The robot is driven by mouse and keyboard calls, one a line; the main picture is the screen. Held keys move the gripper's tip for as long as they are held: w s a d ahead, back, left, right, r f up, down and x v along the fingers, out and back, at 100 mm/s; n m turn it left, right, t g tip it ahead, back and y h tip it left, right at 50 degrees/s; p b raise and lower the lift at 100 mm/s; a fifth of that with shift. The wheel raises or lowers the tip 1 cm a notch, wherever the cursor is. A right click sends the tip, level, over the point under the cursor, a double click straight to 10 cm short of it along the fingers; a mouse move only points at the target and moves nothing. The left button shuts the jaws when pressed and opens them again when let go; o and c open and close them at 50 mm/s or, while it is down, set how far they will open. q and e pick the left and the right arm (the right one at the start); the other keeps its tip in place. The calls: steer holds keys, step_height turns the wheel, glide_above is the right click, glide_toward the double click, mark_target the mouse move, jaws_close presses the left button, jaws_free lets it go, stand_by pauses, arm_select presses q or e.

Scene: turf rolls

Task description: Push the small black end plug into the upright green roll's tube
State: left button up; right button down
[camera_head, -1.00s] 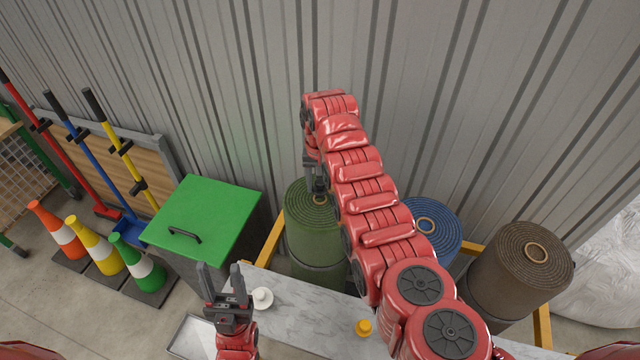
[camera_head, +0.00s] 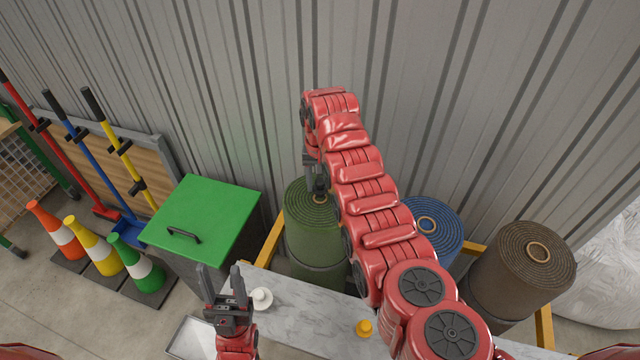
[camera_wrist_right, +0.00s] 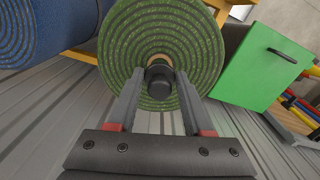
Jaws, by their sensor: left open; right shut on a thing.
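The green roll (camera_head: 312,225) stands upright at the back of the marble-topped table. Its spiral top and tan tube rim also show in the right wrist view (camera_wrist_right: 125,45). The small black end plug (camera_wrist_right: 159,82) is between the fingertips of my right gripper (camera_wrist_right: 159,92), over the tube mouth. It covers most of the opening, and I cannot tell how deep it sits. In the head view my right gripper (camera_head: 316,180) points down at the roll's top. My left gripper (camera_head: 222,285) is open and empty at the table's front left.
A blue roll (camera_head: 436,232) and a brown roll (camera_head: 522,268) stand to the right. A white plug (camera_head: 261,299) and a yellow plug (camera_head: 364,328) lie on the table (camera_head: 310,310). A green-lidded bin (camera_head: 203,215) stands left of the green roll.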

mark_target(320, 189)
steer(key=shift+f+b, duration=1)
steer(key=shift+f, duration=0.65)
steer(key=shift+c, duration=1.2)
jaws_free()
